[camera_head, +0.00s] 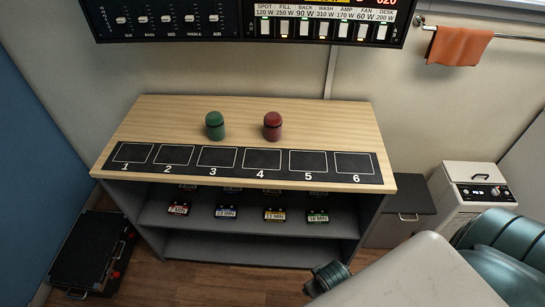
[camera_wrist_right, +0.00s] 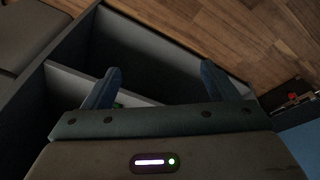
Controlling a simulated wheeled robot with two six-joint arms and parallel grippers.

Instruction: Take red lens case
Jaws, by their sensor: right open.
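The red lens case (camera_head: 273,126) is a dark red, lidded cylinder standing upright on the wooden top of the shelf unit (camera_head: 340,115), behind label positions 4 and 5. A similar green case (camera_head: 215,125) stands upright to its left. My right gripper (camera_wrist_right: 158,82) is open and empty in the right wrist view, its two fingers apart and pointing at the lower shelf area. In the head view my right arm is at the lower right, in front of the unit and well below the red case. My left gripper is not in view.
A black strip (camera_head: 240,171) numbered 1 to 6 runs along the front of the top. A control panel (camera_head: 320,25) hangs above. The top around both cases is clear.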

